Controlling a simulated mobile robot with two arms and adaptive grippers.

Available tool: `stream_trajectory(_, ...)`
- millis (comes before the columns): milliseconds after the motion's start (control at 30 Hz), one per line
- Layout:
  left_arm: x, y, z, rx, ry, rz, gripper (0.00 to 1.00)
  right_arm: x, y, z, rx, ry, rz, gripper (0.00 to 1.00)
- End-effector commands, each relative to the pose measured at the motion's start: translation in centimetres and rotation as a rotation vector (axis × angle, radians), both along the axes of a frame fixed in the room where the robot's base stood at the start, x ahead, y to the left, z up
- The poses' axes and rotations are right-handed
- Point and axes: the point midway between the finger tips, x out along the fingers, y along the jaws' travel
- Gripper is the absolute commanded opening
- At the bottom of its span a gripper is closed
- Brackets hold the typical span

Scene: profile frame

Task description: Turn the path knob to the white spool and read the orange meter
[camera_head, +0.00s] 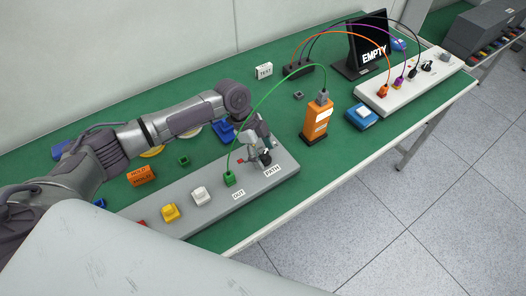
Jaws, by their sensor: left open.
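The path knob (265,157) is a small dark knob on the grey panel (215,211), by the label PATH. My left gripper (261,154) is open over the knob, its fingers around or just beside it; I cannot tell if they touch. The white spool (201,196) sits on the panel, left of the OUT label, next to a yellow spool (170,212). The orange meter (317,120) stands upright behind and right of the panel. A green cable runs from its top to a green plug (229,178) at OUT. My right gripper is out of view.
A black screen (373,45) reading EMPTY stands at the back right, behind a white panel (408,82) with coloured cables. A blue box (361,116) lies right of the meter. An orange HOLD block (141,176) is behind the grey panel. Green table surface is free right of the panel.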

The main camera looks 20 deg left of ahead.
Motion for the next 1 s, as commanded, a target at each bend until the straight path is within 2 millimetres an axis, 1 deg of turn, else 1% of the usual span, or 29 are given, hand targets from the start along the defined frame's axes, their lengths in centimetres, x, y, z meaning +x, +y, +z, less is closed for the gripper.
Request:
stream_trajectory(167,0.1,0.2,0.4,0.0,-0.002,0.001,0.69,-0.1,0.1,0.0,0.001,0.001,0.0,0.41)
stream_trajectory(267,0.2,0.6,1.6,-0.002,-0.004,0.002,0.69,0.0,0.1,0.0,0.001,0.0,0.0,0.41)
stream_trajectory(600,0.3,3.4,8.1,0.0,-0.004,0.001,0.69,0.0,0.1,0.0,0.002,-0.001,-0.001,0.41)
stream_trajectory(700,0.4,3.9,9.5,0.0,-0.003,0.001,0.69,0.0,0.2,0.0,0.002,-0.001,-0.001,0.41)
stream_trajectory(833,0.4,4.4,10.7,0.0,-0.001,0.0,0.69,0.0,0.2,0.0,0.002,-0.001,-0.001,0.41)
stream_trajectory(1000,0.3,4.6,11.1,0.0,0.0,0.0,0.69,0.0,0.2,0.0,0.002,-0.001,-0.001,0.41)
